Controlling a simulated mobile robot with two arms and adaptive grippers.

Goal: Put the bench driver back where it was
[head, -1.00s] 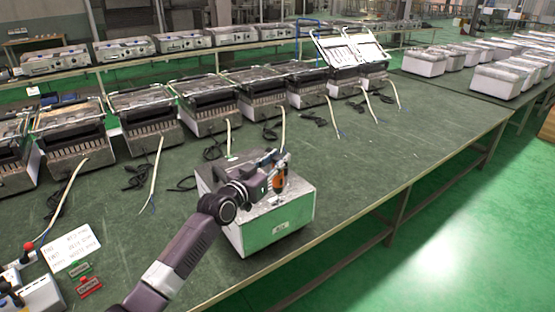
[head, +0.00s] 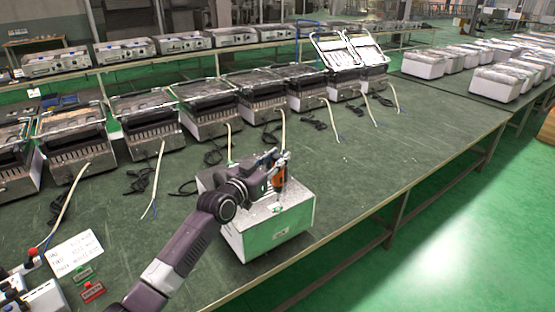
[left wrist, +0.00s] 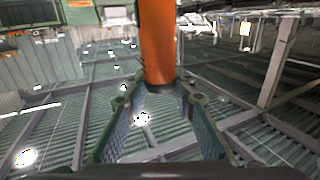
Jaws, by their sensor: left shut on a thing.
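The bench driver (head: 279,177) has an orange handle. My left gripper (head: 271,171) is shut on it and holds it over the top of a pale metal box (head: 280,229) on the green workbench. The driver looks roughly upright, and its tip is near the box top; I cannot tell whether it touches. In the left wrist view the orange handle (left wrist: 157,40) stands between the fingertips of the left gripper (left wrist: 157,98). My right gripper is not in view.
Several heater units (head: 210,105) with loose cords line the back of the workbench (head: 380,160). A white printed sheet (head: 75,252) and small green and red tags (head: 93,291) lie at the lower left. The bench right of the box is clear.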

